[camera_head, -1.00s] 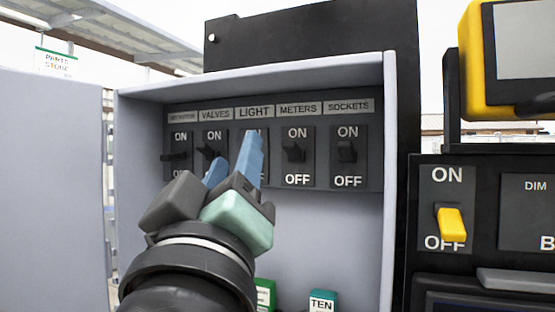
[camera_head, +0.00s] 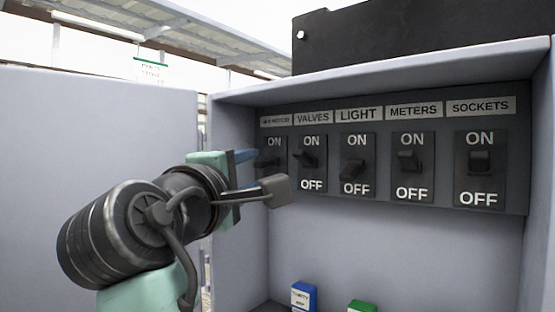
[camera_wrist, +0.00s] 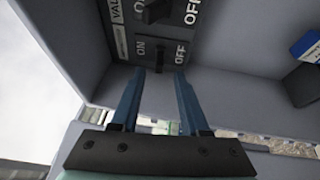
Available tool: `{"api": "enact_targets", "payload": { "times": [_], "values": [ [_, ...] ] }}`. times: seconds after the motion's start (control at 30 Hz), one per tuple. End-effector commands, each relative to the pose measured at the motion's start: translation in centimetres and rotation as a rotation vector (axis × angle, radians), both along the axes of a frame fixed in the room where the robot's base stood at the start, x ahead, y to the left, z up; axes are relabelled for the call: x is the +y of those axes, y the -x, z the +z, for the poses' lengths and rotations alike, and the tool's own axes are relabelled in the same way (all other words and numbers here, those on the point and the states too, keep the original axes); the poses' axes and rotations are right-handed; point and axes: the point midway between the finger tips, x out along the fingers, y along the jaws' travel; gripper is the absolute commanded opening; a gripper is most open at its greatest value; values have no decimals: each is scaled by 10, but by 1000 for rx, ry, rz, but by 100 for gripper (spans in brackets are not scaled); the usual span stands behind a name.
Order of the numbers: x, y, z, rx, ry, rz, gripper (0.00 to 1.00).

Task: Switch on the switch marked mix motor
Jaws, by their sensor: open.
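The mix motor switch (camera_head: 272,158) is the leftmost of a row on a dark panel in the grey cabinet. Its label reads small and blurred in the head view. My gripper (camera_head: 250,157) is at its left, with blue fingers pointing to it and partly covering it. In the wrist view the switch's dark lever (camera_wrist: 160,56) stands between ON and OFF, just beyond the gap of my open fingers (camera_wrist: 158,76). The fingers are empty. Whether they touch the lever, and which way it is tilted, I cannot tell.
The valves switch (camera_head: 309,160) is close on the right, then light (camera_head: 357,172), meters (camera_head: 409,160) and sockets (camera_head: 480,162). The cabinet's left wall and open door (camera_head: 100,140) are close to my arm. Blue (camera_head: 304,296) and green boxes stand at the cabinet bottom.

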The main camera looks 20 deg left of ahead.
Motion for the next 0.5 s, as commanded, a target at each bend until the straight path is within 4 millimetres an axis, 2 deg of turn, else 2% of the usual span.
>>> {"api": "enact_targets", "payload": {
  "times": [0.1,0.2,0.5],
  "values": [
    [0,-20,4,2,-1,-1,45],
    [1,-30,5,1,-1,-1,45],
    [2,-39,5,-2,-2,1,45]
  ]
}}
